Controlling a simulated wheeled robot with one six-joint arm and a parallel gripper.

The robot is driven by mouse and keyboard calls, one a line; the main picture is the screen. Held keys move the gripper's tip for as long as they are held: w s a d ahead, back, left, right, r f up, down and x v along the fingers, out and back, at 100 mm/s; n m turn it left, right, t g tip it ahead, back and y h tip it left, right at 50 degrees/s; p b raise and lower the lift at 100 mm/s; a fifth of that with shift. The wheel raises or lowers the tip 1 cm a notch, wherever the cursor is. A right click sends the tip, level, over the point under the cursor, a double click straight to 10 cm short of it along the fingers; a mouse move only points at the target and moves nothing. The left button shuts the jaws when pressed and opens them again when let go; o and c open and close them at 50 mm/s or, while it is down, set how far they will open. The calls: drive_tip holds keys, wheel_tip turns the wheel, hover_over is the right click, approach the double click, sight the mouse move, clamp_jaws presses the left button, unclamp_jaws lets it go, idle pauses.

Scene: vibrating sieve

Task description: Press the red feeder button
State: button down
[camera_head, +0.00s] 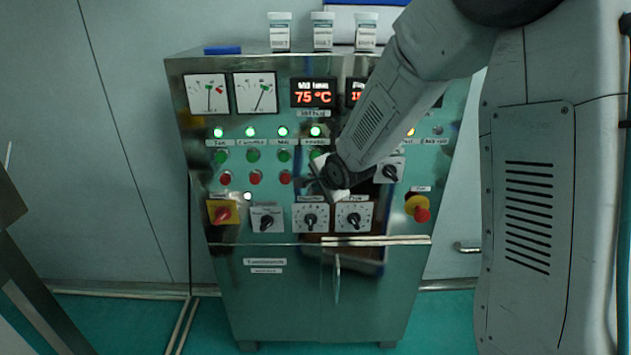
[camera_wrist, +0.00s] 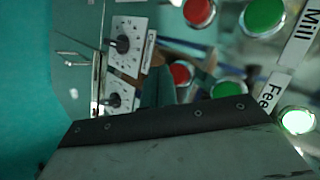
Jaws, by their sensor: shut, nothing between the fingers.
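The red feeder button (camera_wrist: 181,73) shows in the wrist view as a red cap in a metal ring, beside the green feeder button (camera_wrist: 228,90) and the partly covered "Fee..." label (camera_wrist: 266,97). In the head view my gripper hides the red feeder button at the fourth column of the panel. My gripper (camera_head: 315,183) is shut and empty, in front of the panel at that column. Its dark body (camera_wrist: 170,125) fills the bottom of the wrist view, just below the red feeder button. I cannot tell whether the fingertips touch the button.
The steel control cabinet (camera_head: 270,290) fills the middle. Red buttons (camera_head: 256,177) sit left of my gripper, with rotary dials (camera_head: 310,218) below. Labelled jars (camera_head: 322,32) stand on top.

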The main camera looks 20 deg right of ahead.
drive_tip(key=shift+w, duration=0.1)
idle(0.3)
drive_tip(key=shift+w+d, duration=0.15)
drive_tip(key=shift+w, duration=0.15)
drive_tip(key=shift+w+d, duration=0.15)
drive_tip(key=shift+w, duration=0.35)
idle(0.6)
idle(0.4)
drive_tip(key=shift+s+a, duration=0.25)
drive_tip(key=shift+s, duration=0.65)
drive_tip(key=shift+s+a, duration=0.25)
drive_tip(key=shift+s, duration=0.55)
drive_tip(key=shift+s+a, duration=0.3)
drive_tip(key=shift+s, duration=0.5)
drive_tip(key=shift+s+a, duration=0.25)
drive_tip(key=shift+s, duration=0.55)
